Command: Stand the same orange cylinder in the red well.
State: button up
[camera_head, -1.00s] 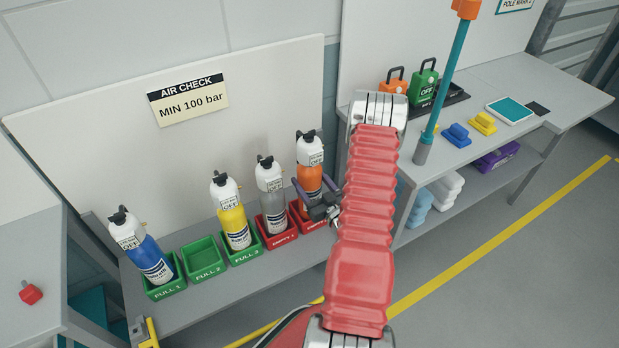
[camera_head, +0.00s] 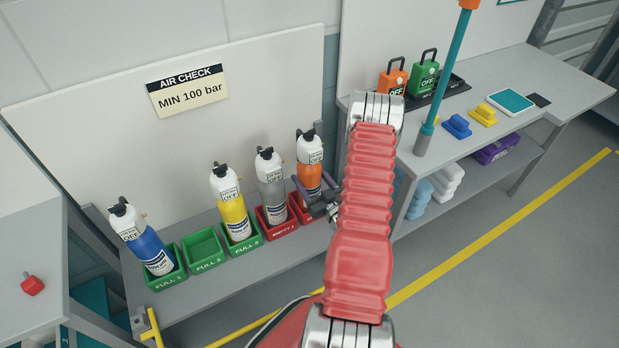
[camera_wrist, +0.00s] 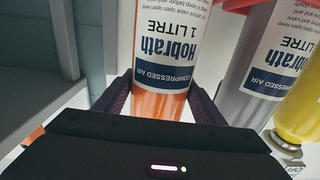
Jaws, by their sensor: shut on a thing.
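The orange cylinder (camera_head: 310,176) has a white top with an OFF tag and stands close to upright at the right end of the row. My gripper (camera_head: 322,205) is shut on its lower body. In the wrist view the orange cylinder (camera_wrist: 168,55) lies between my two fingers, its lettering upside down. A red well (camera_head: 297,213) lies at the cylinder's foot, partly covered by my gripper and arm. The cylinder's lower end is hidden, so I cannot tell whether it rests on the well floor.
The grey cylinder (camera_head: 271,186) stands close on the left in red well EMPTY 1 (camera_head: 278,226). Yellow (camera_head: 232,210) and blue (camera_head: 148,243) cylinders stand further left. Green well FULL 2 (camera_head: 203,250) is empty. A teal pole (camera_head: 446,80) rises right of my arm.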

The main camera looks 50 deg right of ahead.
jog(key=shift+d+f, duration=0.1)
jog(key=shift+f, duration=0.15)
dwell(0.8)
jog(key=o, duration=2.2)
jog(key=shift+f, duration=0.15)
jog(key=shift+c, duration=0.2)
jog(key=shift+f, duration=0.15)
jog(key=v, duration=1.3)
jog(key=shift+s+a, duration=0.25)
jog(key=shift+s, duration=0.1)
